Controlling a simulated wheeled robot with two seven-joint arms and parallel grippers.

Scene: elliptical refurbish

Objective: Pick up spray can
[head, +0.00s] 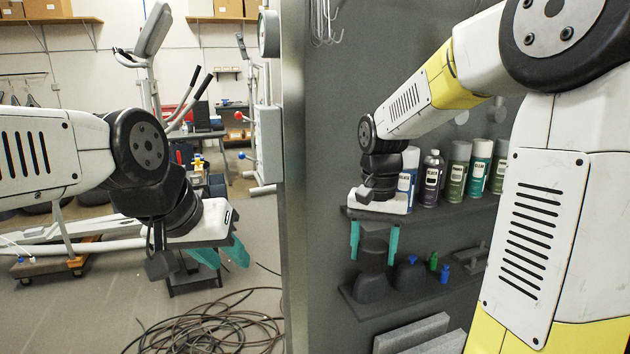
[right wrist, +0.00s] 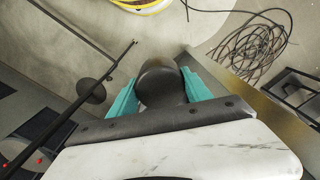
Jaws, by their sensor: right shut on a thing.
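Several spray cans stand upright in a row on the upper shelf: a white-and-blue one (head: 407,182), a dark one with a silver top (head: 431,180), a green one (head: 458,170), a teal one (head: 479,168) and another at the right end (head: 499,174). My right gripper (head: 374,258) points down at the shelf's left end, beside the white-and-blue can. Its teal fingers are shut on a dark rounded object (right wrist: 160,82), seen between them in the right wrist view; I cannot tell what it is. My left gripper (head: 228,262) is open and empty, over the floor.
The upper shelf (head: 440,212) and a lower shelf (head: 420,298) are on a grey panel. The lower one holds dark domed objects (head: 410,274) and small green and blue bottles (head: 445,273). A vertical metal edge (head: 295,180) separates my arms. Coiled cable (head: 215,325) lies on the floor.

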